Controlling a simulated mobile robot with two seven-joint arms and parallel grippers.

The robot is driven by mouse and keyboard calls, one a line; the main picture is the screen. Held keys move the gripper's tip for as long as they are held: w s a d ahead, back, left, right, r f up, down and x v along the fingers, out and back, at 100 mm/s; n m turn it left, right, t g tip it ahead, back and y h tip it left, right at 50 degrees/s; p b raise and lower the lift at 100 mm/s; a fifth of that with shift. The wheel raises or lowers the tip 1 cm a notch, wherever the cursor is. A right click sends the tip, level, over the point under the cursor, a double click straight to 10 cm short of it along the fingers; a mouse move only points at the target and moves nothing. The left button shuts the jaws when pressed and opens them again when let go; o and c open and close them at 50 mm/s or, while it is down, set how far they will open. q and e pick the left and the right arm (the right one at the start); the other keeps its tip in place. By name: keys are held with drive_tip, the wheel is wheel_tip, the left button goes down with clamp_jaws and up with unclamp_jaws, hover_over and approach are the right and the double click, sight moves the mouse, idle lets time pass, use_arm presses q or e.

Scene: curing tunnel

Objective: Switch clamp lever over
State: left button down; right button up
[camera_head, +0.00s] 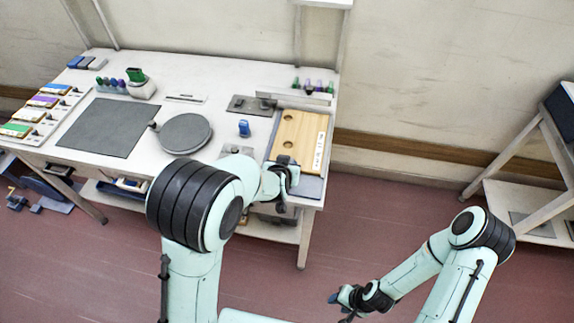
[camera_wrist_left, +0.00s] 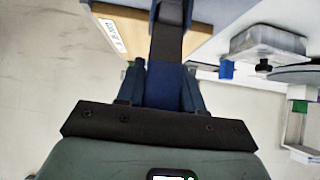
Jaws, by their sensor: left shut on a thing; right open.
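My left gripper (camera_head: 283,172) is at the front end of the wooden board on the right part of the workbench. In the left wrist view its dark blue fingers (camera_wrist_left: 163,82) are shut on a dark bar, which looks like the clamp lever (camera_wrist_left: 169,42). The lever runs away between the fingers beside the wooden board (camera_wrist_left: 135,28). In the head view my gripper hides the lever. The wooden board (camera_head: 301,142) lies flat, with two round holes and a white label. My right gripper (camera_head: 345,298) is open and empty, low over the floor, away from the bench.
The workbench (camera_head: 232,92) also holds a grey mat (camera_head: 104,127), a round grey disc (camera_head: 186,133), a small blue object (camera_head: 244,128) and a row of coloured blocks (camera_head: 42,115) at left. A metal rail (camera_head: 300,101) stands behind the board.

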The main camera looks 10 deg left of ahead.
use_arm(q)
drive_tip(key=shift+r, duration=0.1)
drive_tip(key=c, duration=0.8)
unclamp_jaws()
drive_tip(key=v, duration=1.3)
drive_tip(key=shift+r, duration=0.1)
